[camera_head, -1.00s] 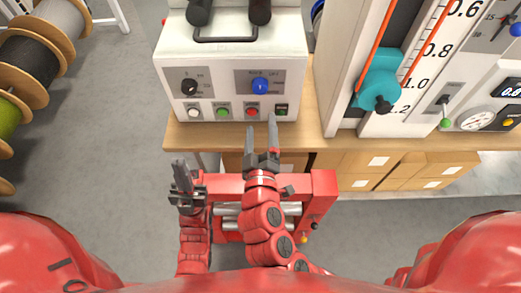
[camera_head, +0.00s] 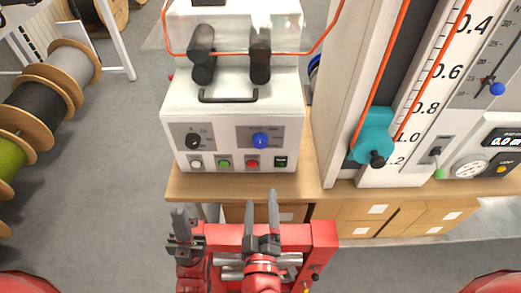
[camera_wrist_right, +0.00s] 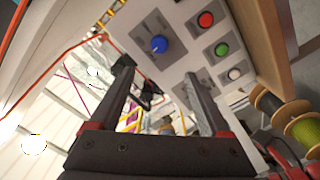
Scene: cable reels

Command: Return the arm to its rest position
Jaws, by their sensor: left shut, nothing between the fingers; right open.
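My right gripper (camera_head: 262,208) is open and empty in front of the table's front edge, below the white machine. Its two spread dark fingers fill the lower middle of the right wrist view (camera_wrist_right: 162,95), with nothing between them. My left gripper (camera_head: 180,220) is shut and empty, further left, with its fingers pointing up over the left end of the table edge. Both arms reach in from the bottom, beside my red body. Most of their links are cut off by the lower edge.
The white machine (camera_head: 235,105) stands on the wooden table (camera_head: 215,188), with knobs, buttons and two black rollers carrying an orange cable. A tall gauge with a teal clamp (camera_head: 371,138) stands at right. Cable reels (camera_head: 40,105) stand left. Grey floor between is clear.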

